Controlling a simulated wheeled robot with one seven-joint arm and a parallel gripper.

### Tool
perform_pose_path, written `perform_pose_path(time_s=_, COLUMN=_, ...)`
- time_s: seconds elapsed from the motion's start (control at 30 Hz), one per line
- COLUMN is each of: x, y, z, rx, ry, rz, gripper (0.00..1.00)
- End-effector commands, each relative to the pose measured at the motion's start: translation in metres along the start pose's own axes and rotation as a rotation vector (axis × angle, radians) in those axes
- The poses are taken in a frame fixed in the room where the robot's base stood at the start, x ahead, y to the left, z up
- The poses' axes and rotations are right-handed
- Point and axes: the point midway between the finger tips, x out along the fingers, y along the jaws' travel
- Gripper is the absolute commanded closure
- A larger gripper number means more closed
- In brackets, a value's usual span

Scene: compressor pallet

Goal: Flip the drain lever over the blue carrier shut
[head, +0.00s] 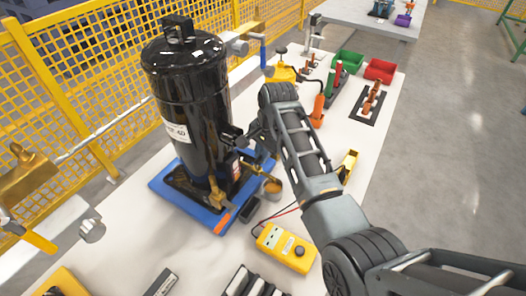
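A black compressor cylinder (188,95) stands upright on the blue carrier (165,198). Brass valve fittings (217,190) sit low at its front, over the carrier. A small orange piece (223,224) shows at the carrier's front corner; I cannot tell if it is the drain lever's handle. A brass-yellow bar (259,170) sticks out to the right above a small cup (271,188). My gripper (240,143) is beside the cylinder's lower right side, just above this bar. Its fingers are dark and small against the cylinder, so contact and opening are unclear.
A yellow meter (286,247) with leads lies in front of the carrier. A valve with a blue lever (263,52) is at upper right, and one with a yellow lever (38,240) at left. Yellow fencing (75,95) runs behind.

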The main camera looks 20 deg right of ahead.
Motion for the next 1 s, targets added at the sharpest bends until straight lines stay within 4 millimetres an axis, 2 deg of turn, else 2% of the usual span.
perform_pose_path(time_s=0.03, x=0.0, y=0.0001, z=0.0, rx=0.0, ry=0.0, rz=0.0, gripper=0.92)
perform_pose_path(time_s=0.13, x=0.0, y=0.0002, z=0.0, rx=0.0, ry=0.0, rz=0.0, gripper=1.0)
perform_pose_path(time_s=0.37, x=-0.0002, y=0.0001, z=-0.0001, rx=-0.004, ry=-0.001, rz=0.001, gripper=1.0)
perform_pose_path(time_s=0.63, x=0.0004, y=-0.0029, z=-0.0008, rx=-0.123, ry=-0.026, rz=0.001, gripper=1.0)
perform_pose_path(time_s=0.9, x=0.0009, y=-0.0031, z=-0.0007, rx=-0.132, ry=-0.026, rz=0.001, gripper=1.0)
perform_pose_path(time_s=0.93, x=0.0009, y=-0.0032, z=-0.0007, rx=-0.132, ry=-0.026, rz=0.001, gripper=0.85)
perform_pose_path(time_s=1.0, x=0.0008, y=-0.0032, z=-0.0007, rx=-0.131, ry=-0.026, rz=0.001, gripper=0.78)
